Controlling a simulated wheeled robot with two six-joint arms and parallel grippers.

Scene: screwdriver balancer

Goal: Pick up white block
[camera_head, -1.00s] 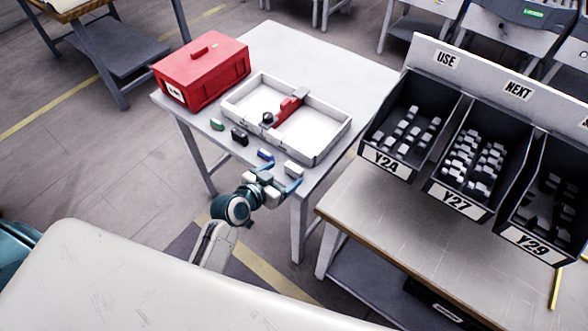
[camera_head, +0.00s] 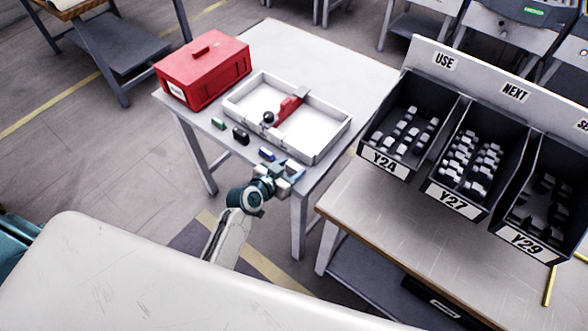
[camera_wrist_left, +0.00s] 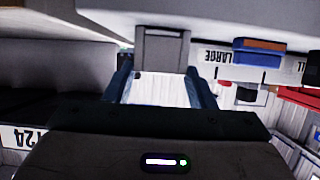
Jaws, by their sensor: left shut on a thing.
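The block is mostly hidden by the fingers in the head view. In the left wrist view, a pale grey block face (camera_wrist_left: 162,48) shows between the tips of the two blue fingers, and the gripper is shut on it. I cannot tell whether the block is clear of the tabletop. My right gripper is not in view.
A blue block (camera_head: 266,153), a black block (camera_head: 240,137) and a green block (camera_head: 218,124) lie left of the gripper. Behind them are a white tray (camera_head: 232,108) with a divider and a red toolbox (camera_head: 203,75). Labelled parts bins (camera_head: 455,200) stand to the right.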

